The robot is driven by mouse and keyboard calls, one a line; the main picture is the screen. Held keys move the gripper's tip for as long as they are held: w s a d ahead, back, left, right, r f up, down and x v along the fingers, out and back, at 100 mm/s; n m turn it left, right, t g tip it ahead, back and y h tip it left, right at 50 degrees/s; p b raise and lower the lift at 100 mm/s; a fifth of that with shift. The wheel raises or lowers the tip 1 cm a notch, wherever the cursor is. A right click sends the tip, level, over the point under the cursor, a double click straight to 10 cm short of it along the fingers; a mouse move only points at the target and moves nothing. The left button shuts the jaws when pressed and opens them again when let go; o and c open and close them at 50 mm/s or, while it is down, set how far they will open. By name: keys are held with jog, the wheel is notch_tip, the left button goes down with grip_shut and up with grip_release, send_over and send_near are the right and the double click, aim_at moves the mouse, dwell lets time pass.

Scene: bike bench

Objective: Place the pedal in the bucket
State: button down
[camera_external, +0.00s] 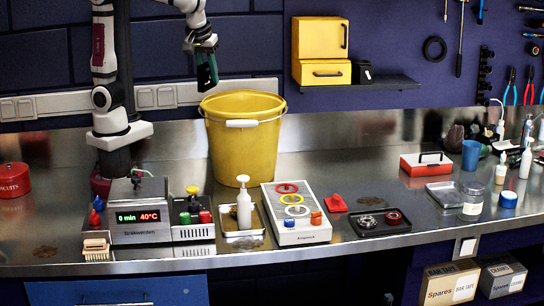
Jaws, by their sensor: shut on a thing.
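The yellow bucket (236,165) stands upright on the steel bench against the back wall, with a white grip on its wire handle. My gripper (204,54) hangs from the arm at the top of the picture, above the bucket's left rim. It is shut on a dark piece with teal edges, which looks like the pedal (208,76). The piece hangs down, its lower end just above the rim's left side. Its exact shape and its depth relative to the rim are hard to tell. The bucket's inside is mostly hidden.
In front of the bucket stand a white pump bottle (244,206) on a tray, a grey box with coloured rings (294,212) and a display unit (139,212). A yellow cabinet (320,46) and shelf (375,83) are to the right.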

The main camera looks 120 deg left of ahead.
jog(key=a+m+t, duration=0.1)
jog(key=a+m, duration=0.2)
jog(key=a, duration=1.5)
jog(key=f, duration=1.9)
jog(key=w+f, duration=0.1)
jog(key=f, duration=0.9)
jog(key=shift+f, duration=0.1)
jog(key=shift+f, duration=0.25)
jog(key=shift+f, duration=0.25)
jog(key=c, duration=0.7)
grip_release()
